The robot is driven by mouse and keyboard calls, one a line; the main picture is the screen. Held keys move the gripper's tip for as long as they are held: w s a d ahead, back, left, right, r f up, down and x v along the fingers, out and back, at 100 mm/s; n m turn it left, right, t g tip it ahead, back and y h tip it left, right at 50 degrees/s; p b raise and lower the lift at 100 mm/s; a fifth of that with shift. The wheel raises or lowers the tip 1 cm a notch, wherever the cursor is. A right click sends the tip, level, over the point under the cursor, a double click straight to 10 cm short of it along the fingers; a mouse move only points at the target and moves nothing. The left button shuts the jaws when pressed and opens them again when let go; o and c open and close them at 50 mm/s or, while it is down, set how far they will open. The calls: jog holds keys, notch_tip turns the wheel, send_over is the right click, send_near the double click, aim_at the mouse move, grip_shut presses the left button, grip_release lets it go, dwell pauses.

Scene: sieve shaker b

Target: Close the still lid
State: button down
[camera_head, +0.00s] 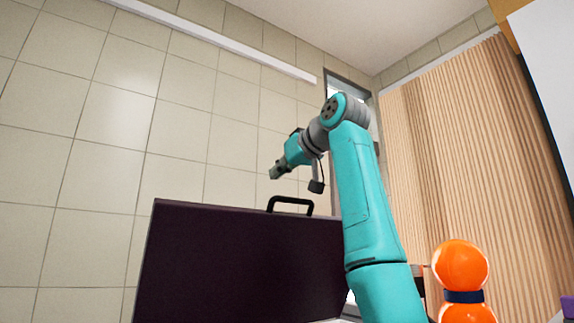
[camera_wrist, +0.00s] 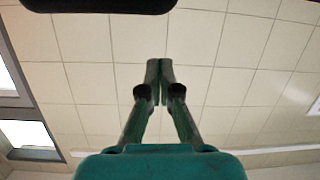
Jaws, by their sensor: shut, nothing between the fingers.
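The lid (camera_head: 240,265) is a large dark purple-black panel standing raised in the head view. A black handle (camera_head: 290,203) sticks up from its top edge. My gripper (camera_head: 273,173) is in the air just above the handle in the picture, pointing left and down; they look apart, but the depth is hard to judge. In the wrist view my gripper (camera_wrist: 159,70) has its two fingers together with nothing between them. The lower part of the lid is out of frame, and my arm covers its right edge.
An orange rounded object (camera_head: 460,265) with a dark blue band stands right of my arm. A tiled wall (camera_head: 80,130) is behind, and a slatted wood panel (camera_head: 450,150) is at right. A black rounded shape (camera_wrist: 98,4), unclear, crosses the wrist view's top edge.

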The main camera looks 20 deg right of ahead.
jog(key=x, duration=0.3)
jog(key=shift+s+d+f, duration=0.3)
jog(key=shift+s+f, duration=0.25)
jog(key=shift+f, duration=0.3)
jog(key=shift+s+d+f, duration=0.3)
jog(key=shift+s+f, duration=0.2)
jog(key=shift+f, duration=0.3)
jog(key=shift+s+f, duration=0.1)
